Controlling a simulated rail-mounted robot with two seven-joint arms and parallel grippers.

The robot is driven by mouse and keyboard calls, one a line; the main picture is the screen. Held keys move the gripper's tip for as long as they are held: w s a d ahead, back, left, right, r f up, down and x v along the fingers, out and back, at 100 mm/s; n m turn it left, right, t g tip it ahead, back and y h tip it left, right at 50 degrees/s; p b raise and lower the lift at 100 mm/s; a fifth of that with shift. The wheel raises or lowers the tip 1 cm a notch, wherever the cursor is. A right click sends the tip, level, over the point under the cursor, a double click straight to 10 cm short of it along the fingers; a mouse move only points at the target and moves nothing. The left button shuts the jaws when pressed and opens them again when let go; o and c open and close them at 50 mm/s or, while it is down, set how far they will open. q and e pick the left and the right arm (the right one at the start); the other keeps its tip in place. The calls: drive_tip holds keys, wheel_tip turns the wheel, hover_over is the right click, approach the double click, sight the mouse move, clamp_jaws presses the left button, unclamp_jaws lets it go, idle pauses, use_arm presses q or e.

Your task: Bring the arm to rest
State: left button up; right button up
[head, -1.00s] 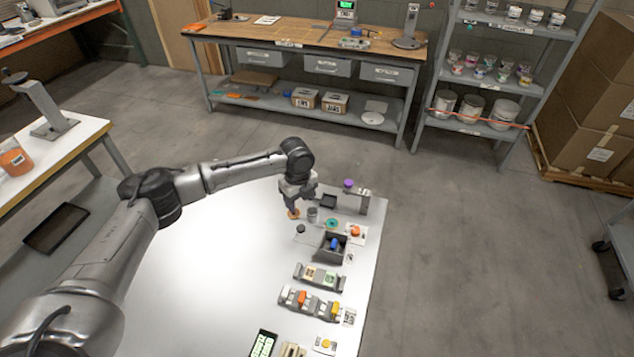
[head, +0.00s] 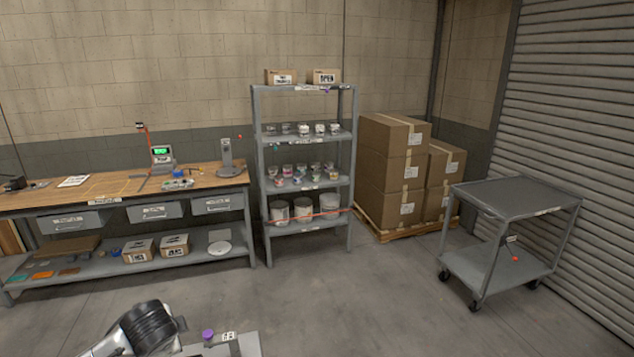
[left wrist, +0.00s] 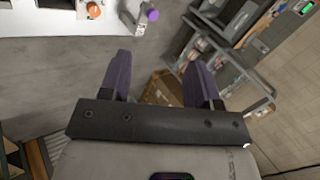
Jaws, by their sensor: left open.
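My left gripper (left wrist: 160,88) shows in the left wrist view with its two dark purple fingers spread apart and nothing between them. Part of my left arm shows at the bottom left of the head view, but its gripper is below the frame there. A corner of the white table (left wrist: 50,22) shows at the upper left of the left wrist view, apart from the fingers. A purple-topped item (head: 208,335) stands at the table's edge at the bottom of the head view. It also shows in the left wrist view (left wrist: 152,15). My right gripper is not in view.
A wooden-topped workbench (head: 110,192) stands at the left and a grey shelf rack (head: 255,190) in the middle. Stacked cartons (head: 392,160) sit on a pallet right of it. A grey cart (head: 515,200) stands at the right. The floor in front is clear.

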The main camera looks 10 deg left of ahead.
use_arm(q)
drive_tip(key=d+r+t, duration=0.3)
drive_tip(key=d+r, duration=0.2)
drive_tip(key=d, duration=0.2)
drive_tip(key=s+d+n+t+h, duration=0.3)
drive_tip(key=s+d, duration=0.5)
drive_tip(key=d, duration=0.1)
drive_tip(key=s+d+f+n+g+h, duration=0.1)
drive_tip(key=s+f+n+g, duration=0.25)
drive_tip(key=s+f, duration=1.05)
drive_tip(key=s+f+n+g, duration=0.2)
drive_tip(key=s+f+g, duration=0.3)
drive_tip(key=s+f, duration=0.9)
drive_tip(key=w+r+p+v, duration=0.1)
drive_tip(key=w+p+v, duration=0.2)
drive_tip(key=p+v, duration=0.8)
drive_tip(key=w+r+p+v, duration=0.1)
drive_tip(key=w+p+v, duration=0.1)
drive_tip(key=p+v, duration=1)
drive_tip(key=shift+d+r, duration=0.15)
drive_tip(key=shift+r, duration=0.45)
drive_tip(key=shift+w+m, duration=0.15)
drive_tip(key=shift+m, duration=0.1)
